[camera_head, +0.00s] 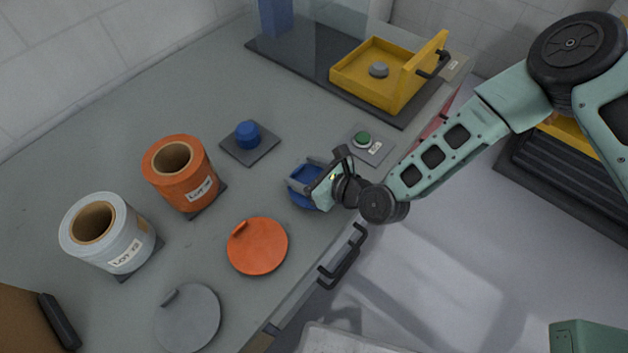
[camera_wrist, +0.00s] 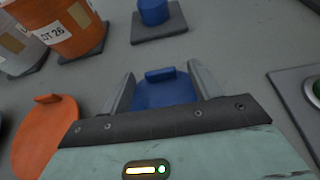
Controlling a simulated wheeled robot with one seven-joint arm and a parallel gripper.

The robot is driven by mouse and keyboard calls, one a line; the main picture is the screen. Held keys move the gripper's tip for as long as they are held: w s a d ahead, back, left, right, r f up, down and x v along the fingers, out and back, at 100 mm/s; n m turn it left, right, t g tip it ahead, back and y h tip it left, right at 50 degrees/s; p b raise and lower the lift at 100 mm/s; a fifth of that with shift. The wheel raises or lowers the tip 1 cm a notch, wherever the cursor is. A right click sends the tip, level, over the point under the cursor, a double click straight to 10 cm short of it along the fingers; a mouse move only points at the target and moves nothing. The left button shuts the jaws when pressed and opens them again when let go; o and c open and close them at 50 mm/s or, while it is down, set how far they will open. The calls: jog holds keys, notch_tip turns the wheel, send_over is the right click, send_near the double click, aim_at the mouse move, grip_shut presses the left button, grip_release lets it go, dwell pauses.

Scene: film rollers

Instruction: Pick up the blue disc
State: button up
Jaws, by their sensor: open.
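The blue disc (camera_head: 303,199) lies flat on the grey counter near its front edge, partly hidden by my gripper (camera_head: 306,177) in the head view. In the wrist view the blue disc (camera_wrist: 164,92) shows between the two open fingers of my gripper (camera_wrist: 160,84), with its raised tab (camera_wrist: 160,75) midway between them. The fingers stand apart on either side of the tab and do not visibly touch it. The near part of the disc is hidden by the gripper body.
An orange disc (camera_head: 258,246) and a grey disc (camera_head: 188,318) lie to the left. Orange (camera_head: 190,185) and grey-white (camera_head: 122,240) rolls stand behind them. A blue knob on a plate (camera_head: 247,135), a green button (camera_head: 363,139) and a yellow open box (camera_head: 352,75) are nearby.

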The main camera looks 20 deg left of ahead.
jog(key=shift+a+f, duration=0.1)
jog(key=c, duration=1.1)
